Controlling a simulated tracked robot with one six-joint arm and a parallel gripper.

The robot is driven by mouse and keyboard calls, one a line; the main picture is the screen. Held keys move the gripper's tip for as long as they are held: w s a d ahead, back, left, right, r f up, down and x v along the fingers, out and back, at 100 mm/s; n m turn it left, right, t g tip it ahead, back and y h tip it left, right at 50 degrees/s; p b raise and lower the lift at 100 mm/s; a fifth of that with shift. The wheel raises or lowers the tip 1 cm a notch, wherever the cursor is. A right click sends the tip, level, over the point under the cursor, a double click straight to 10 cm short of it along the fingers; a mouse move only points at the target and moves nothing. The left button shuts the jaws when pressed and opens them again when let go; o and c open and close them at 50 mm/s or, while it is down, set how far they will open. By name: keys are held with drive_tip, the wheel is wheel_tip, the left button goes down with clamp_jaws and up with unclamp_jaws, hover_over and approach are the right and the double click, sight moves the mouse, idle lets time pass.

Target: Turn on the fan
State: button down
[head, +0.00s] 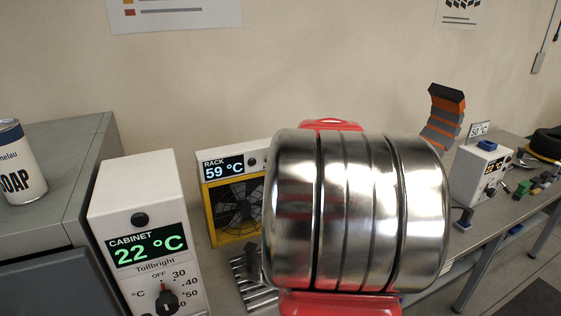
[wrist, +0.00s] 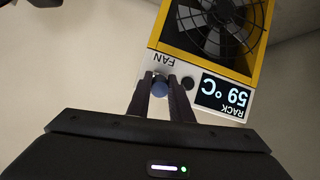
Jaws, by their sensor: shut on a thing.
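The fan unit is a white and yellow box with a dark fan (head: 237,208) behind a grille and a RACK display reading 59 °C. It shows upside down in the wrist view (wrist: 215,28). A round blue-grey knob (wrist: 159,88) sits on its white panel by the word FAN. My gripper (wrist: 163,80) has its two dark fingers either side of this knob and is shut on it. In the head view my gripper and the right part of the fan unit are hidden behind a big shiny cylinder with red parts.
A white cabinet controller (head: 150,215) with a dial, reading 22 °C, stands left of the fan unit. A soap can (head: 20,165) is on the grey cabinet at far left. Another white box (head: 480,175) and several small parts are on the bench at right.

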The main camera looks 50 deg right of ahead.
idle(0.5)
drive_tip(key=c, duration=1.6)
unclamp_jaws()
drive_tip(key=v, duration=1.3)
drive_tip(key=shift+s+r, duration=0.2)
drive_tip(key=shift+s, duration=0.05)
